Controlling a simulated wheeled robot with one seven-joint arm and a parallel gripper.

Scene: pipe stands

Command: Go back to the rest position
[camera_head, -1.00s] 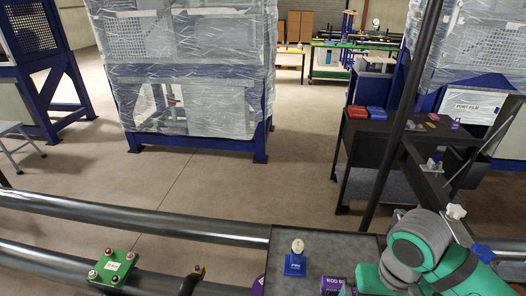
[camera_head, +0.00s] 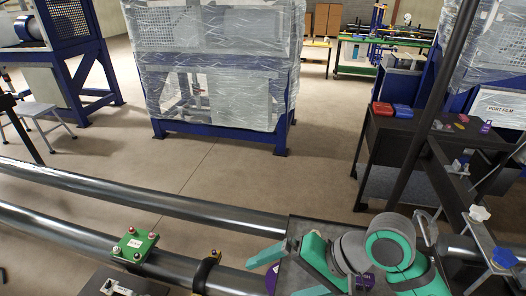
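My green and grey arm (camera_head: 385,250) is folded at the bottom right, over a dark tray top (camera_head: 300,228). My gripper (camera_head: 275,279) appears at its left end, as two green fingers spread apart and pointing left. Nothing shows between the fingers except the tray edge and a purple round piece behind them. The gripper's lower finger is cut off by the bottom edge of the view. Much of the tray top is hidden behind my arm.
Two dark pipes (camera_head: 130,198) run across the front, with a green clamp block (camera_head: 135,245) on one. A dark post (camera_head: 440,90) and a side table (camera_head: 400,125) with red and blue boxes stand right. A wrapped machine (camera_head: 215,70) stands behind. Floor between is clear.

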